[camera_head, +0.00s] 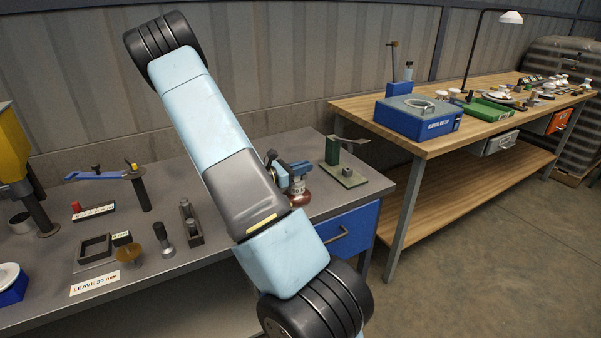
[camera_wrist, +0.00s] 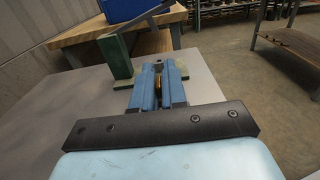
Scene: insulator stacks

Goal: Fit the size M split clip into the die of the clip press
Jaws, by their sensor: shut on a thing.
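My gripper (camera_wrist: 159,74) is shut on a small brass-coloured piece (camera_wrist: 158,87), apparently the split clip, held between its blue fingers. Most of the piece is hidden, and its size mark cannot be read. The clip press, a green post with a lever (camera_head: 333,150), stands at the right end of the grey bench. A small round die (camera_head: 345,170) sits on its base plate. In the wrist view the press's green post (camera_wrist: 117,58) is just beyond and left of the fingertips. In the head view my gripper is partly hidden by my arm, left of the press.
A reddish-brown disc (camera_head: 301,199) stands close to my gripper on the bench. Left on the bench are a square frame (camera_head: 95,247), a blue-handled tool (camera_head: 96,175) and a "LEAVE 30 mm" label (camera_head: 95,283). A wooden bench (camera_head: 455,123) with a blue box (camera_head: 418,117) stands right.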

